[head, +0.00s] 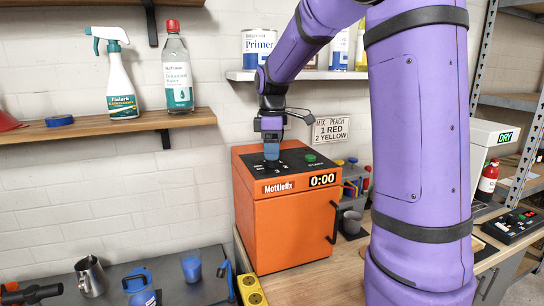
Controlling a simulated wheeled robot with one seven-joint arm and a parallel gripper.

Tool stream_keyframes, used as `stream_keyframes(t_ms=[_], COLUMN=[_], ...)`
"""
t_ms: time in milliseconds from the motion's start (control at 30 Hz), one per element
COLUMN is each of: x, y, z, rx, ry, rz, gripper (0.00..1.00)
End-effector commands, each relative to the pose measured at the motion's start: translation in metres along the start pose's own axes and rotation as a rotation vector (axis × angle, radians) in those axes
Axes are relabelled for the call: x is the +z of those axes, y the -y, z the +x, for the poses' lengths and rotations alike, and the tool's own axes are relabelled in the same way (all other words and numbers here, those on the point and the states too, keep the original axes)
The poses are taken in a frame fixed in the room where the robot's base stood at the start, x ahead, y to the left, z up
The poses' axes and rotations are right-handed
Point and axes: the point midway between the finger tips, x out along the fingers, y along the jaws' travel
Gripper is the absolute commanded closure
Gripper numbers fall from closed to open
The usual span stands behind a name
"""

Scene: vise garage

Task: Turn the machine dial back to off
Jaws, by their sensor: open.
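The machine is an orange box (290,231) labelled Mottlefix, standing on the wooden bench. Its black top panel (289,164) carries white markings and a green button (310,158). A display on its front (322,180) reads 0:00. My gripper (271,152) points down over the left part of the top panel, at or just above its surface. The dial is not clearly visible; my gripper covers that part of the panel. I cannot tell whether the fingers touch anything.
A shelf (105,127) with a spray bottle (118,75) and a clear bottle (177,72) is at left. A Primer can (259,46) stands on the shelf behind my arm. A metal jug (91,277) and blue cup (191,267) stand left of the machine.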

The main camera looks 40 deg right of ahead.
Motion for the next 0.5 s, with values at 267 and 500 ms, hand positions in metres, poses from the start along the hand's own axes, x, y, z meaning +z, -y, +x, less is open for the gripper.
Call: stream_keyframes(t_ms=[267,500], x=[0.0,0.0], y=[-0.001,0.0], z=[-0.053,-0.079], rx=[0.004,0.003], ry=[-0.001,-0.001], rz=[0.0,0.0], gripper=[0.35,0.35])
